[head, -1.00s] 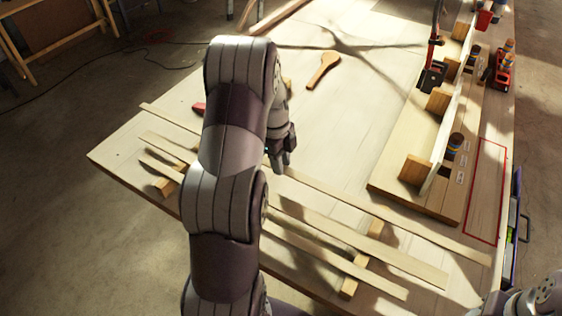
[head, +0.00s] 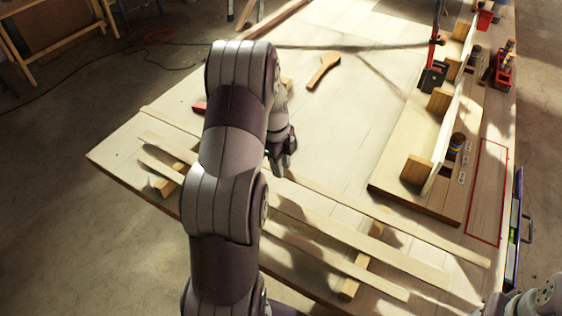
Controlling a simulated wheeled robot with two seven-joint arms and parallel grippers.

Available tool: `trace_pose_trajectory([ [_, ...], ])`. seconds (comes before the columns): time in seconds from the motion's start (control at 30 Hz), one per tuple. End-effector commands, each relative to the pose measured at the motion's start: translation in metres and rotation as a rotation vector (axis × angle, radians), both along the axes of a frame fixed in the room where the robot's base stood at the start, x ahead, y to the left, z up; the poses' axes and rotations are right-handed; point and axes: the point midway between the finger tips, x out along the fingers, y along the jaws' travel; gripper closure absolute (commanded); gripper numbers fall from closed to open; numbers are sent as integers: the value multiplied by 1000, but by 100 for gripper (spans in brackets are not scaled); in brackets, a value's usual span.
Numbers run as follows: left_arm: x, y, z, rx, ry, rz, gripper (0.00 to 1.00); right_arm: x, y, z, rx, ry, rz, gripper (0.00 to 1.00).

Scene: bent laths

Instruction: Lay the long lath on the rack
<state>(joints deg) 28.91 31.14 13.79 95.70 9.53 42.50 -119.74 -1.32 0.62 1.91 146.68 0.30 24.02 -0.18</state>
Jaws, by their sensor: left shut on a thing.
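The long lath (head: 400,226) is a thin pale strip running from the upper left to the right, beyond the rack. My left gripper (head: 283,172) is shut on it near its middle; my arm hides part of the lath. I cannot tell whether the lath is slightly raised or lies on the bench. The rack shows as two wooden crossbars, one at the right (head: 350,287) and one at the left (head: 166,188). A middle lath (head: 410,262) and a shorter lath (head: 378,284) lie across them. My right gripper is out of view; part of its arm shows at the lower right corner.
A wooden board with blocks and an upright strip (head: 416,170) stands at the right of the bench (head: 330,120). A red outlined rectangle (head: 487,190) is beside it. A wooden paddle-shaped tool (head: 323,70) lies farther back. The middle of the bench is clear.

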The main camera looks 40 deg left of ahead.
Motion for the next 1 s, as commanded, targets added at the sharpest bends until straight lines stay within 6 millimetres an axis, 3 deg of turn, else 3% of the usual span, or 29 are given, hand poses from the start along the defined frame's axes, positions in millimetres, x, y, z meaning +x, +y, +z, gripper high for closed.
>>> trace_pose_trajectory([
  [0.2, 0, 0, -17, -1, 1, 0, 100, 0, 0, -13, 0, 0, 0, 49],
  [1.0, 0, 1, -24, -1, 0, -1, 100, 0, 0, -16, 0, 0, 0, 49],
])
